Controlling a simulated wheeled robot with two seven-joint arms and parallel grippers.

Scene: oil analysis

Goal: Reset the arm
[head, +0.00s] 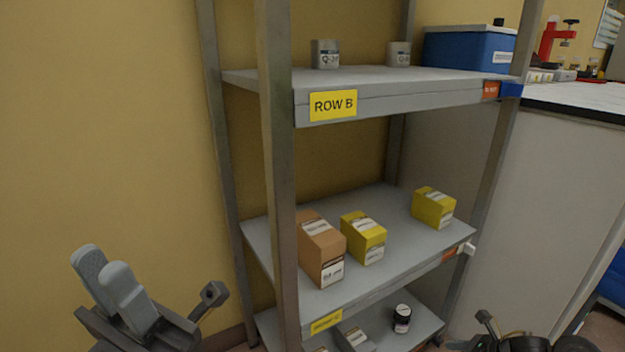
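My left gripper (108,278) is at the lower left, in front of the yellow wall and to the left of the shelf rack. Its two grey fingers lie side by side against each other, with nothing visible between them. My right gripper (510,342) shows only as dark parts at the bottom edge, right of the rack. Its fingertips are out of the picture. Neither gripper is seen touching the rack.
The grey shelf rack (277,170) fills the middle. Its middle shelf holds a brown box (320,245) and two yellow boxes (363,238). Above are grey cans (325,54) and a blue box (468,50). A white-topped bench (580,98) stands right.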

